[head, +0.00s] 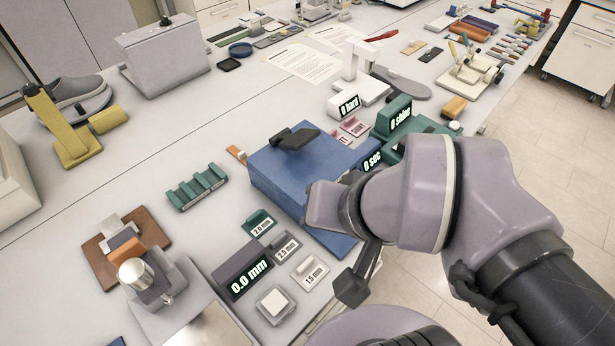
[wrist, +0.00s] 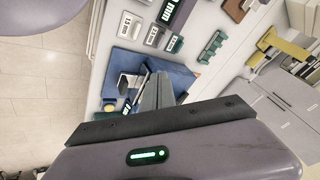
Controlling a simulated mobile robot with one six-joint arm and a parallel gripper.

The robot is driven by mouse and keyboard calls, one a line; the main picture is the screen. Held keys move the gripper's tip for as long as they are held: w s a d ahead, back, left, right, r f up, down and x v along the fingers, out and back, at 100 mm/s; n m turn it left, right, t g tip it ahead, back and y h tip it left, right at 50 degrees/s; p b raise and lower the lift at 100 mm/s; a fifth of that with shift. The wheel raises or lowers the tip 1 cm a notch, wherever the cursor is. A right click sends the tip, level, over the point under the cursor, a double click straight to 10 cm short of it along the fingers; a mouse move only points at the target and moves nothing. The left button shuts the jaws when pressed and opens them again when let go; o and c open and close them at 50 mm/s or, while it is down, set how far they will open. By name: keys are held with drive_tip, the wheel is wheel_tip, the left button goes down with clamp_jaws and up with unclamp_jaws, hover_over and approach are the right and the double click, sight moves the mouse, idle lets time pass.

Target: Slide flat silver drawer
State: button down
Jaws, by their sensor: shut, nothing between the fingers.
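I cannot make out a flat silver drawer for certain. A flat silver surface (head: 208,328) tops a grey unit at the bottom edge of the head view, partly cut off. A blue box (head: 270,180) with a black fitting (head: 293,139) on top stands on the bench. It also shows in the wrist view (wrist: 183,78). My gripper (wrist: 158,88) is shut and empty, with its grey fingers in front of the blue box in the wrist view. I cannot tell whether they touch it. In the head view my arm covers the box's right side, and the fingertips are hidden.
A green ribbed rack (head: 197,187) and a brown fixture (head: 127,240) lie further left.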

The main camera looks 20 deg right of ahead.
drive_tip(key=c, duration=2)
unclamp_jaws()
drive_tip(key=o, duration=0.6)
drive_tip(key=shift+m+g+h, duration=0.3)
drive_tip(key=shift+m+g, duration=0.2)
drive_tip(key=shift+m, duration=0.2)
drive_tip(key=w+d+r+p, duration=0.1)
drive_tip(key=p, duration=0.1)
drive_tip(key=w+d+r+p, duration=0.1)
drive_tip(key=p, duration=0.1)
drive_tip(key=shift+w+r, duration=0.2)
drive_tip(key=shift+r, duration=0.1)
drive_tip(key=w+d+f+m+g+h+p, duration=0.1)
drive_tip(key=w+d+f+m+g+p, duration=0.4)
drive_tip(key=w+d+p, duration=0.55)
drive_tip(key=shift+m, duration=0.6)
drive_tip(key=f+b, duration=0.1)
drive_tip(key=f, duration=0.4)
drive_tip(key=f+b, duration=0.2)
drive_tip(key=f, duration=0.4)
drive_tip(key=f+b, duration=0.2)
drive_tip(key=f, duration=0.3)
drive_tip(key=shift+s+a+f, duration=0.1)
drive_tip(key=shift+s+f, duration=0.15)
drive_tip(key=shift+s, duration=0.1)
clamp_jaws()
